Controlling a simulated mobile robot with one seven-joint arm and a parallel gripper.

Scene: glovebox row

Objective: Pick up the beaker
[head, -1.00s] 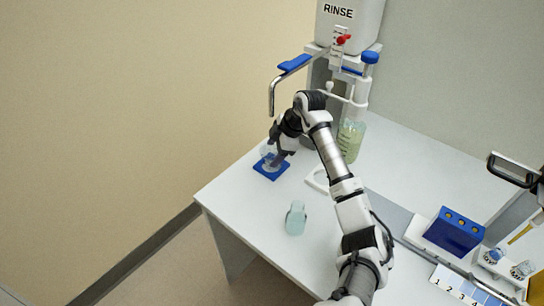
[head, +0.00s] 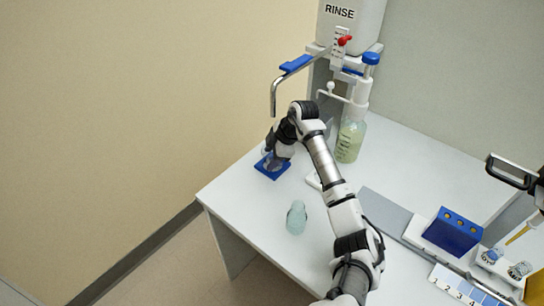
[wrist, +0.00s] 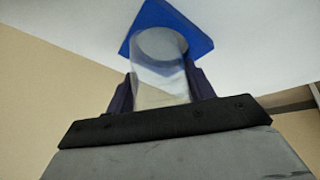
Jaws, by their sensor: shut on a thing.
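The beaker is a clear glass vessel (wrist: 160,72) between the two dark fingers of my gripper (wrist: 160,90) in the wrist view. The fingers are shut on its sides. Its round end lies against or close over a blue square mat (wrist: 198,40); I cannot tell whether it touches. In the head view my gripper (head: 272,160) is over the blue mat (head: 270,173) near the left part of the white table, and my wrist hides most of the beaker.
A pale bluish-green bottle (head: 296,218) stands near the table's front edge. A bottle with greenish liquid (head: 349,142) stands under the dispenser at the back. A RINSE tank (head: 350,22) with a bent spout (head: 273,95) is above. A blue rack (head: 454,232) is at right.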

